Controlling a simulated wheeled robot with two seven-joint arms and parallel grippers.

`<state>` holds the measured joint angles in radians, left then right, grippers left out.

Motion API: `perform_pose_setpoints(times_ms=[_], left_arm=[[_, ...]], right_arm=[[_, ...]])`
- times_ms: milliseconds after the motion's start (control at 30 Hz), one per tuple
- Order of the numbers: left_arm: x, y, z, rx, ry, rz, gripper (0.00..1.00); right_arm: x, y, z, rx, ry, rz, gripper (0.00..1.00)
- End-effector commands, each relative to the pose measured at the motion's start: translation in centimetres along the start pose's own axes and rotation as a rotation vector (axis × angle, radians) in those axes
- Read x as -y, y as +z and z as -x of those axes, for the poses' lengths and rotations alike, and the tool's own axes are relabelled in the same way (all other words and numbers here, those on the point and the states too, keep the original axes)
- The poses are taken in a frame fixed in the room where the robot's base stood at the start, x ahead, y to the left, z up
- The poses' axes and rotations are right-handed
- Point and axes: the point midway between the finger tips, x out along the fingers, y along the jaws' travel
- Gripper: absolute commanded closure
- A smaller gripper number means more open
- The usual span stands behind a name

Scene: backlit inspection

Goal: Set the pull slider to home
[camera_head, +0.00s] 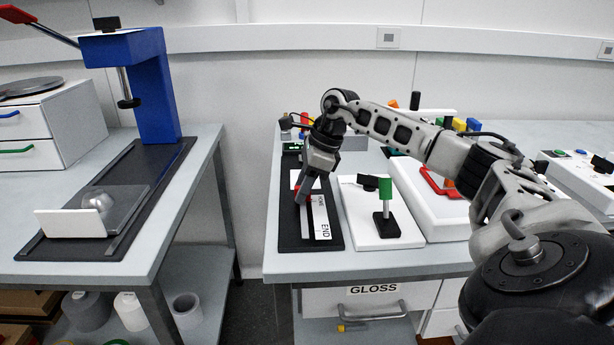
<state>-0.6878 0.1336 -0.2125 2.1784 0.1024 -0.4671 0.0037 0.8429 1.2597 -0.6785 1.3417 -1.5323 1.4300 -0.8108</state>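The pull slider's dark base (294,238) lies on the right-hand bench, near its left end. A white plate marked END (322,229) sits at its front, and more lettering behind it is partly covered. My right gripper (301,199) reaches down from the right onto the slider, at the left side of the white plate. Its fingertips are close together over the slider, and whether they are closed on the slider's handle is too small to tell. The gripper hides the handle and much of the track. My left gripper is not in view.
A white board with a green-topped post (385,198) stands just right of the slider. A white panel with a red frame (440,184) is farther right. A gap separates this bench from the left bench, which holds a blue press (153,85).

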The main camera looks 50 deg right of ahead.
Motion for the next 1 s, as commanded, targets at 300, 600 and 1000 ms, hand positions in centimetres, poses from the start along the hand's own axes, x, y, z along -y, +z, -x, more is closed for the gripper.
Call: perform_pose_setpoints(times_ms=[300,600,1000], left_arm=[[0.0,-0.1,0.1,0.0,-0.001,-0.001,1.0],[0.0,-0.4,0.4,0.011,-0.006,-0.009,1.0],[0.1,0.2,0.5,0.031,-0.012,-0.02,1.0]], right_arm=[[0.1,0.1,5.1,0.003,-0.005,-0.001,0.65],[0.1,0.1,12.4,0.004,-0.005,0.0,0.65],[0.0,0.0,15.9,0.0,-0.002,-0.001,0.65]])
